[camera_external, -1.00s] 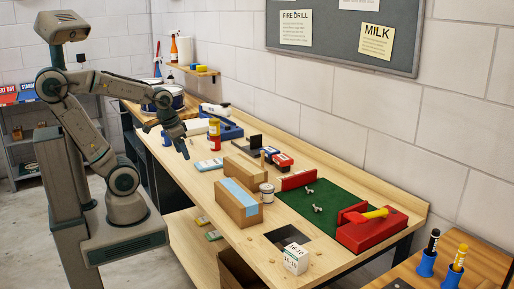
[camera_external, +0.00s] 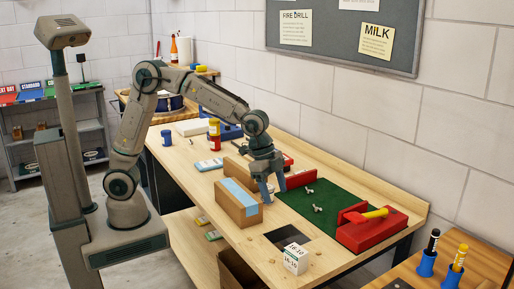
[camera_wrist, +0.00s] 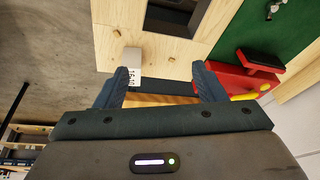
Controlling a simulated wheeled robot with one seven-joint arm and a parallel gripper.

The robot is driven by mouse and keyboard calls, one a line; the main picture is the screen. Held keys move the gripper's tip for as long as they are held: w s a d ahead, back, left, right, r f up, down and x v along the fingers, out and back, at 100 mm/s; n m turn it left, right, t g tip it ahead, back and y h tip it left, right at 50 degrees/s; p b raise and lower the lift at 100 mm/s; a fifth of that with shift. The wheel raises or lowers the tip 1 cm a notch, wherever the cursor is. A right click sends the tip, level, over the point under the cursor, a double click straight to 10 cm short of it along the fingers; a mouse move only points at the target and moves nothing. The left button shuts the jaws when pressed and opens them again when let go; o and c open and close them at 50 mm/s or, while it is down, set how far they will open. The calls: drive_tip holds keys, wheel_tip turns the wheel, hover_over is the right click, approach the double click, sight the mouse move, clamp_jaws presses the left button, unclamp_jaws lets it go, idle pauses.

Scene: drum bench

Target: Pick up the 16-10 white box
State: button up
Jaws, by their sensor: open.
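The 16-10 white box (camera_external: 296,258) is a small white cube with dark print. It sits on the wooden bench near its front right corner, beside a dark square opening. In the wrist view the white box (camera_wrist: 133,60) shows just beyond the left fingertip, its 16-10 print readable. My gripper (camera_external: 270,194) is open and empty, pointing down above the bench beside the cardboard box, behind and left of the white box. In the wrist view my gripper (camera_wrist: 163,80) has its two fingers wide apart with nothing between them.
A cardboard box with blue tape (camera_external: 237,204) stands left of my gripper. A green mat (camera_external: 335,208) with small metal parts and a red block with a yellow handle (camera_external: 370,229) lie to the right. The square opening (camera_external: 287,237) is cut in the bench.

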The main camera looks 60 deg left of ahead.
sight(295, 249)
drive_tip(key=s+d+f+m+g+h, duration=0.1)
drive_tip(key=s+d+f+m, duration=0.15)
drive_tip(key=d, duration=0.75)
drive_tip(key=p+x, duration=0.1)
drive_tip(key=x, duration=0.7)
drive_tip(key=shift+p+x, duration=0.9)
drive_tip(key=shift+x, duration=2.15)
drive_tip(key=shift+s+a, duration=0.1)
drive_tip(key=shift+s, duration=0.05)
drive_tip(key=c, duration=1.1)
